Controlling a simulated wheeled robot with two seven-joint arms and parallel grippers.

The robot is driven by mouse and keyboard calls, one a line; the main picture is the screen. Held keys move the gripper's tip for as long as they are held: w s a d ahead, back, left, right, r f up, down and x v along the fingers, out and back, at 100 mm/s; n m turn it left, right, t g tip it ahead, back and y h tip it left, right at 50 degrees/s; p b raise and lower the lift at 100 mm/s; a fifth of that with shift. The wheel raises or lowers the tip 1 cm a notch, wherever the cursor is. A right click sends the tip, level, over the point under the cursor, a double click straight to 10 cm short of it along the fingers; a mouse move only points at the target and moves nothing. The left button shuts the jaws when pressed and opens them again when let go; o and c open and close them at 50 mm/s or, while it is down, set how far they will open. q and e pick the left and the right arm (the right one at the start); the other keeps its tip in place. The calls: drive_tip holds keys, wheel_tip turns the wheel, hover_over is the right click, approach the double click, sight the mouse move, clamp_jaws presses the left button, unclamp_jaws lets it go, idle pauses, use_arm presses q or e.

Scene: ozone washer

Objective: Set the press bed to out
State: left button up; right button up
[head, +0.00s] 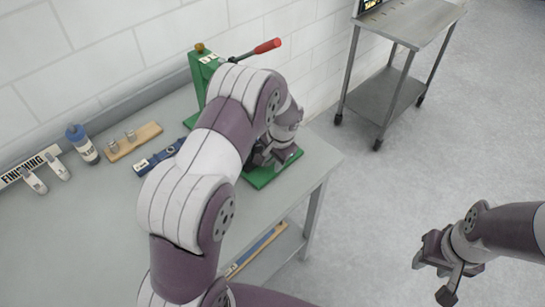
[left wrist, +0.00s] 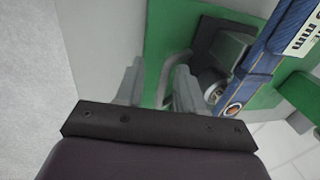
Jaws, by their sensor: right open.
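A green press (head: 198,75) with a red-tipped lever (head: 267,46) stands at the back of the table, against the wall. Its green base (head: 290,165) shows beyond my left arm, which hides most of the press's lower part. My left gripper (head: 262,158) is low over the base. A dark block (left wrist: 225,52) and a round metal part (left wrist: 213,88) lie beside the fingers. Whether the fingers touch the bed cannot be told. My right gripper (head: 440,268) is open and empty over the floor.
A wooden block with metal cylinders (head: 133,141), a blue-capped bottle (head: 82,143) and a "FINISHING" label (head: 30,165) are at left. A steel cart (head: 410,25) stands right.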

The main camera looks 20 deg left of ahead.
use_arm(q)
drive_tip(key=shift+r, duration=0.2)
wheel_tip(320, 180, up, 12)
drive_tip(key=d+b, duration=0.2)
drive_tip(key=shift+s+d, duration=0.15)
drive_tip(key=shift+s, duration=0.3)
drive_tip(key=s+d+f+n+h, duration=0.1)
drive_tip(key=s+n, duration=0.1)
drive_tip(key=s, duration=0.8)
drive_tip(key=s+d+f+n+h, duration=0.1)
drive_tip(key=s+n, duration=0.1)
drive_tip(key=s, duration=0.7)
drive_tip(key=shift+s+d+f+t, duration=0.2)
drive_tip(key=shift+s+f+t, duration=0.1)
drive_tip(key=shift+s+f, duration=0.1)
drive_tip(key=shift+w, duration=0.1)
